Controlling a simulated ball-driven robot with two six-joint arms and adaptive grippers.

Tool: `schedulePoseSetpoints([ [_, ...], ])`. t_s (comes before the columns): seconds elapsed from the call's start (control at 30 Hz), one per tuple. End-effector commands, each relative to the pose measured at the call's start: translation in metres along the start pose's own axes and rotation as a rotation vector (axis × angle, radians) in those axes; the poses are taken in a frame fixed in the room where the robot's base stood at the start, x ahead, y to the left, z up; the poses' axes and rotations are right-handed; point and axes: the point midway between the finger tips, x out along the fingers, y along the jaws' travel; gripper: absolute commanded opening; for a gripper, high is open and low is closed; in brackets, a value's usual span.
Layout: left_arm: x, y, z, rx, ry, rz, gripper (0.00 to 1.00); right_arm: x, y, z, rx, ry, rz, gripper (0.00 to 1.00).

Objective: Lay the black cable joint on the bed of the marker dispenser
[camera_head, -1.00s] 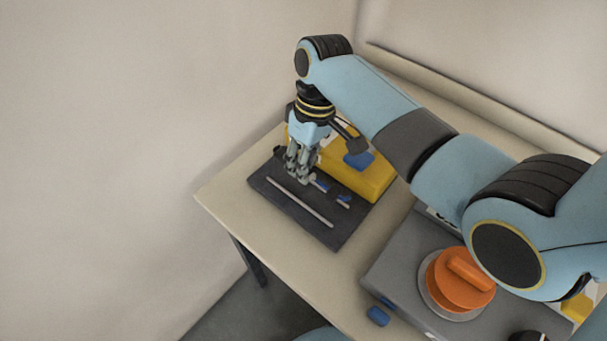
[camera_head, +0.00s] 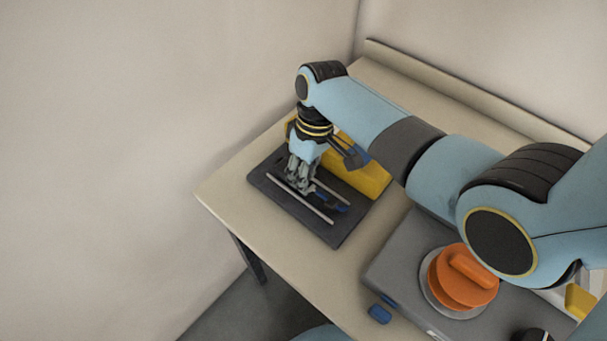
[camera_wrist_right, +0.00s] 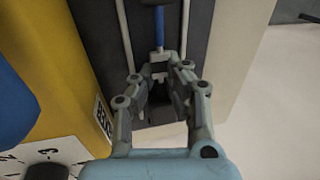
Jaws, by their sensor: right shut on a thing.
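The marker dispenser is a yellow body (camera_head: 362,177) with a flat dark bed (camera_head: 338,235) beside it. Two pale rails (camera_head: 303,205) run along the bed. My right gripper (camera_head: 300,187) points down over the bed, its fingers close to the surface. In the right wrist view its fingers (camera_wrist_right: 160,78) are shut on the cable joint, a black piece (camera_wrist_right: 160,97) partly hidden between them. A blue cable section (camera_wrist_right: 159,27) with a pale end runs on from it, lying between the rails and along them. Whether it touches the bed I cannot tell. My left gripper is not in view.
A grey case (camera_head: 405,260) with an orange round handle (camera_head: 465,277) stands at the right. A small blue piece (camera_head: 379,314) is at the case's near edge. The table (camera_head: 222,193) is bare at its left corner, and a wall is behind.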

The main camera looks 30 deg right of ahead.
Motion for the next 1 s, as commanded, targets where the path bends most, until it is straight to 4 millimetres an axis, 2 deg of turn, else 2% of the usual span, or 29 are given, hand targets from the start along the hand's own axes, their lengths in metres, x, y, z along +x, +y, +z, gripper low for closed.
schedulePoseSetpoints([
  [0.03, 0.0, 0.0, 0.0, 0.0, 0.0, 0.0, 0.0, 0.0, 0.0, 0.0, 0.0, 0.001, 0.0, 0.0],
  [0.07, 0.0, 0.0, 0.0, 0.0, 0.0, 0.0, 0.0, 0.0, 0.0, 0.0, 0.0, 0.0, 0.0, 0.09],
  [0.23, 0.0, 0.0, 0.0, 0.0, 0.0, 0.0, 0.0, -0.001, 0.0, 0.0, 0.0, 0.0, 0.0, 0.32],
  [0.5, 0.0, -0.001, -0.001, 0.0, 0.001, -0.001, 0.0, -0.001, 0.0, 0.0, 0.0, 0.0, 0.001, 0.32],
  [0.63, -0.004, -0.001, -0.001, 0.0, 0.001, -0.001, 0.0, -0.009, -0.002, 0.0, -0.001, 0.0, 0.001, 0.32],
  [0.77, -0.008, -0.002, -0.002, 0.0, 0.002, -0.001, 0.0, -0.031, -0.002, -0.001, -0.001, 0.004, 0.003, 0.32],
  [1.0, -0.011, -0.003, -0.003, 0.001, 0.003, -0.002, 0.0, -0.088, -0.002, -0.001, -0.001, 0.004, 0.003, 0.32],
])
